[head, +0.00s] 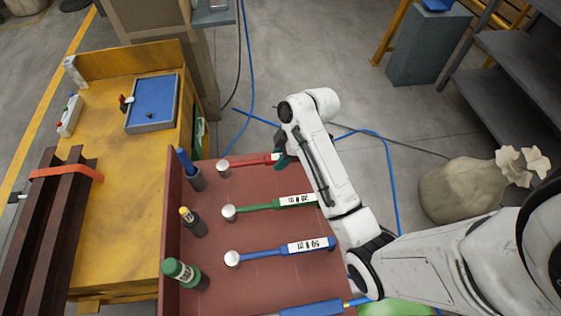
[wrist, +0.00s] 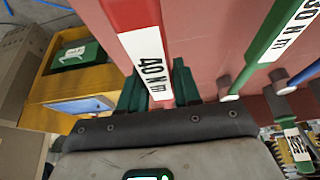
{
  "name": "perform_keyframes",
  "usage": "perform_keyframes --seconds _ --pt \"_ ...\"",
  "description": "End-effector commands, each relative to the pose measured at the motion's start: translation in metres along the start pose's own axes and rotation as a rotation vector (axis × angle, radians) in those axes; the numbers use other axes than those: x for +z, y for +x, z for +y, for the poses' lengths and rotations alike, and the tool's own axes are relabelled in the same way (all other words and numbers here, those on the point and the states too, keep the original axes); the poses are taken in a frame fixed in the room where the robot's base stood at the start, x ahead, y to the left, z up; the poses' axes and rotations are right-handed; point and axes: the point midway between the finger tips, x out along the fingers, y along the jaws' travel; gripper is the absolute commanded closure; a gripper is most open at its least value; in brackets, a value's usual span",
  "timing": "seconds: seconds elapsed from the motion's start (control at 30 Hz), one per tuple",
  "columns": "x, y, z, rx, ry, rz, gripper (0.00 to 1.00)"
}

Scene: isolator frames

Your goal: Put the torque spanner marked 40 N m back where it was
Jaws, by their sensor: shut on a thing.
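The red torque spanner (head: 247,161) lies across the far end of the reddish-brown bench top (head: 215,301), its round silver head to the left. In the wrist view the red spanner (wrist: 135,14) carries a white label reading 40 N m. My gripper (head: 281,159) is shut on its labelled right end, with a green finger on each side in the wrist view (wrist: 158,88). The spanner is in line with its neighbours; I cannot tell whether it touches the bench top. A green spanner (head: 258,207) and a blue spanner (head: 270,254) lie nearer, roughly parallel.
A tied sack (head: 458,190) stands on the floor at right.

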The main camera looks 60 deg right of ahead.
Motion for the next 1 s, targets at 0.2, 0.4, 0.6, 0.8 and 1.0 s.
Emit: perform_keyframes --seconds 0.2,0.4,0.6,0.8,1.0 --pt "0.01 0.021 -0.002 -0.003 0.001 -0.001 1.0" --pt "0.01 0.022 -0.002 -0.001 0.0 0.0 1.0" --pt "0.011 0.024 -0.002 -0.003 0.001 -0.001 0.62" --pt "0.011 0.024 -0.002 -0.003 0.001 -0.001 0.43" --pt "0.011 0.023 -0.002 -0.003 0.001 -0.001 0.42"
